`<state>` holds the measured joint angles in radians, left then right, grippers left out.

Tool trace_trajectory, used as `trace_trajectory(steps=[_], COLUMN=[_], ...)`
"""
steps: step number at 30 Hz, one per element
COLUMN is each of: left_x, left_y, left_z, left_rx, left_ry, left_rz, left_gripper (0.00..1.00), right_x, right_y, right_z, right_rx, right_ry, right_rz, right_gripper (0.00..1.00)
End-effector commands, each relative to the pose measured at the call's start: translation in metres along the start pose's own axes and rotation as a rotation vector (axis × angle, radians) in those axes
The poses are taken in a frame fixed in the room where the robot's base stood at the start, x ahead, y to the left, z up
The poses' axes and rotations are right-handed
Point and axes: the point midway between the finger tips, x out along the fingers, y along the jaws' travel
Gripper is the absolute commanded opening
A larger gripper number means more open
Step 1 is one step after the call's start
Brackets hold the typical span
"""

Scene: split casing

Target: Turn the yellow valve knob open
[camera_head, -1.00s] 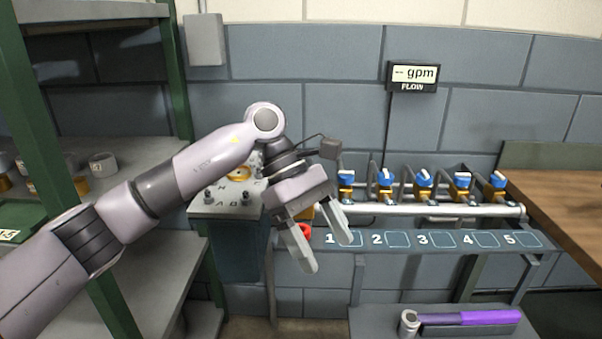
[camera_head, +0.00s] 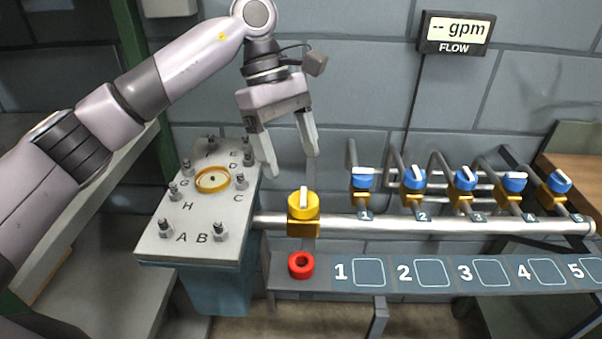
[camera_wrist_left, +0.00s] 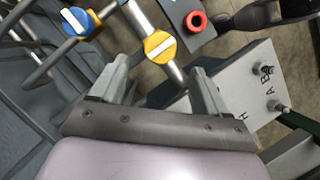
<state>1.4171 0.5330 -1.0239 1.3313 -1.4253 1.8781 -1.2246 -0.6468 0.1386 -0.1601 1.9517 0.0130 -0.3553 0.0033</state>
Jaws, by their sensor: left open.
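The yellow valve knob (camera_head: 303,205) sits on a brass body at the left end of the horizontal pipe, with a white bar across its top. In the head view the bar points roughly along the line of sight, across the pipe. My left gripper (camera_head: 292,166) is open and empty, above and slightly left of the knob, apart from it. In the left wrist view the knob (camera_wrist_left: 159,44) shows beyond and between the open fingers (camera_wrist_left: 158,85).
Several blue-handled valves (camera_head: 413,180) line the pipe (camera_head: 385,224) to the right. A red ring (camera_head: 301,265) sits on the numbered shelf (camera_head: 330,286) below the knob. A lettered plate with bolts (camera_head: 160,247) stands at left. A flow display (camera_head: 457,33) reads "-- gpm".

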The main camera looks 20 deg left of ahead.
Motion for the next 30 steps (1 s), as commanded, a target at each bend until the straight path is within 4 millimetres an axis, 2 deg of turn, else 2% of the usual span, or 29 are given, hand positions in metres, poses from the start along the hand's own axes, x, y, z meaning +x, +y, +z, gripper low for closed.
trace_trajectory(steps=[8, 18, 21, 30], left_x=[0.018, 0.062, 0.07, 0.071], left_y=[0.0, 0.0, 0.0, 0.0], left_z=[-0.001, -0.002, -0.001, 0.0], left_rx=[0.001, 0.002, 0.001, 0.0], left_ry=[0.001, 0.001, 0.001, 0.0], left_rz=[-0.002, -0.001, -0.001, 0.0], left_gripper=[0.76, 0.76, 0.76, 0.76], right_x=[0.007, 0.021, 0.023, 0.023], right_y=[-0.001, -0.008, -0.01, -0.008], right_z=[0.012, 0.026, 0.025, 0.022], right_rx=[0.006, 0.019, 0.018, 0.014], right_ry=[-0.009, -0.015, -0.013, -0.01], right_rz=[-0.002, -0.02, -0.027, -0.028], right_gripper=[0.43, 0.43, 0.43, 0.43])
